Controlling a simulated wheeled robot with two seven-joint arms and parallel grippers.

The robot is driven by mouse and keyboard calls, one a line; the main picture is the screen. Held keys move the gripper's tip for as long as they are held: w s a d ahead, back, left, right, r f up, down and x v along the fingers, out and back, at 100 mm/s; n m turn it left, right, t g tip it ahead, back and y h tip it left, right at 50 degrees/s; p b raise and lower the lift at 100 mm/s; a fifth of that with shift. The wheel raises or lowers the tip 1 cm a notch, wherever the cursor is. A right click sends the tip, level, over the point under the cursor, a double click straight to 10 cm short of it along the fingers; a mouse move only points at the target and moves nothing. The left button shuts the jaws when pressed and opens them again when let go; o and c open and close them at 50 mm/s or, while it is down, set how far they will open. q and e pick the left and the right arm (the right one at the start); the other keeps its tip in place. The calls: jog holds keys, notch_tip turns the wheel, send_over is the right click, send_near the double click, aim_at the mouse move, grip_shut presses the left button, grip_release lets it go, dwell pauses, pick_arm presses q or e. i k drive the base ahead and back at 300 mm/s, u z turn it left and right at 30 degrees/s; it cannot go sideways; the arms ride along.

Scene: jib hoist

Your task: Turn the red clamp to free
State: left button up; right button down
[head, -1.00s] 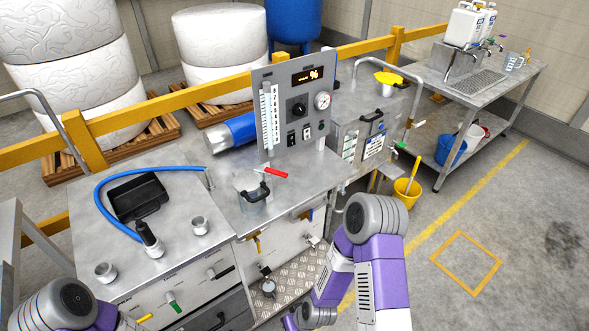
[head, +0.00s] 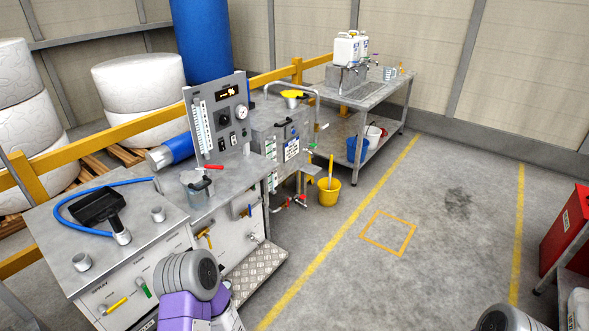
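No part in the head view can be told for sure as the red clamp. A small red lever (head: 208,167) lies at the top of the steel bench, beside a clear vessel with a black handle (head: 200,188). Small red handles (head: 300,202) sit on pipework below the grey tank unit. Which way any of them is set cannot be told. Parts of my arms show at the bottom edge, but neither gripper is in view.
The steel bench (head: 120,231) stands at the left, with a control panel (head: 219,112) behind. A yellow bucket (head: 329,192) stands on the floor. A sink table (head: 372,97) is farther back. A red cabinet (head: 567,232) is at the right edge. The middle floor is clear.

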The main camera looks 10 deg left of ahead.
aim_at(214, 167)
jog(key=z, duration=0.5)
jog(key=i, duration=0.55)
jog(key=u, duration=0.8)
jog(key=i, duration=1.35)
jog(key=u, duration=1.3)
